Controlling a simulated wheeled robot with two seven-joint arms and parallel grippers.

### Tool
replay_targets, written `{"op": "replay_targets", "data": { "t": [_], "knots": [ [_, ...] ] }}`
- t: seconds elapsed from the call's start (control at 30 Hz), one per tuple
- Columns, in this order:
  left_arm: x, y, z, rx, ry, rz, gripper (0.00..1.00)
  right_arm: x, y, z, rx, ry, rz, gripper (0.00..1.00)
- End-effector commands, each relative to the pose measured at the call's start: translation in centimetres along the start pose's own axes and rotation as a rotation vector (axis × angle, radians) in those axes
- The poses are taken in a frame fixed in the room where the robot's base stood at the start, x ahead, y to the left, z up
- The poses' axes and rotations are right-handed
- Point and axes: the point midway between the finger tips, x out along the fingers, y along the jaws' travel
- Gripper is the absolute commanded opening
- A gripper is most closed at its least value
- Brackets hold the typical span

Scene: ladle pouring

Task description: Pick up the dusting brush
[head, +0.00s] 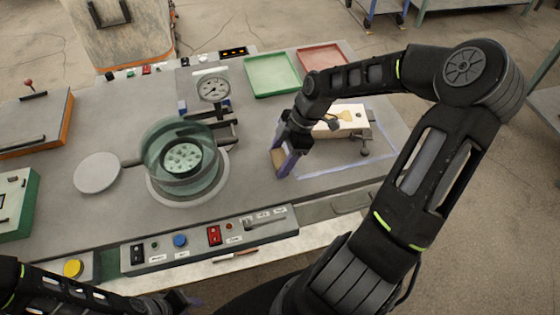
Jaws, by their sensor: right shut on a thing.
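My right gripper (283,163) reaches down over the right part of the grey bench, with its purple fingers near the surface. It is shut on a small tan piece that shows between the fingers, which I take to be the dusting brush (277,157). Most of the brush is hidden by the fingers, and I cannot tell whether it touches the bench. My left gripper (188,302) is low at the bottom edge, in front of the bench.
A glass vessel (152,140) with a perforated disc stands left of the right gripper, with a dial gauge (213,89) behind it. A cream block (350,112) lies just right. Green (272,74) and red (322,57) trays are behind. A control panel (190,243) lines the front.

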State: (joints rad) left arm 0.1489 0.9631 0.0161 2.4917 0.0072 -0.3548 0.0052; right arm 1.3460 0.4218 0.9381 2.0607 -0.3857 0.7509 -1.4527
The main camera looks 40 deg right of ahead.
Motion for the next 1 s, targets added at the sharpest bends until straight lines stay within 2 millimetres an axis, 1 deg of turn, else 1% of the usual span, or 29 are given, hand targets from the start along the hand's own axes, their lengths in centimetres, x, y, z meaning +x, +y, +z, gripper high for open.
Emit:
{"op": "replay_targets", "data": {
  "t": [0.03, 0.1, 0.27, 0.37, 0.47, 0.53, 0.8, 0.9, 1.0],
  "knots": [
    [0.0, 0.0, 0.0, 0.000, 0.000, 0.000, 0.36, 0.0, 0.0, 0.0, 0.000, 0.000, 0.000, 0.22],
    [0.0, 0.0, 0.0, 0.000, 0.000, 0.000, 0.36, 0.0, 0.0, 0.0, 0.000, 0.000, 0.000, 0.15],
    [0.0, 0.0, 0.0, 0.000, 0.000, 0.000, 0.36, -0.1, 0.0, 0.0, 0.000, 0.000, 0.000, 0.15],
    [-0.1, 0.0, 0.0, 0.000, 0.000, 0.000, 0.36, -0.6, 0.0, -0.2, 0.000, -0.001, 0.001, 0.15],
    [-0.2, 0.1, 0.0, 0.000, -0.001, 0.000, 0.36, -1.6, 0.1, -0.5, 0.002, -0.003, 0.003, 0.15],
    [-0.4, 0.1, 0.1, -0.001, -0.001, -0.001, 0.36, -2.7, 0.1, -1.0, -0.001, -0.004, 0.003, 0.15],
    [-1.0, 0.3, 0.1, -0.002, -0.003, -0.003, 0.36, -7.5, 0.1, -3.0, 0.000, -0.004, 0.002, 0.15],
    [-1.1, 0.3, 0.2, -0.003, -0.004, -0.004, 0.36, -8.7, 0.1, -3.5, 0.001, -0.002, 0.001, 0.15],
    [-1.1, 0.3, 0.2, -0.003, -0.004, -0.004, 0.36, -9.2, 0.0, -3.8, -0.001, -0.001, 0.000, 0.15]
  ]
}}
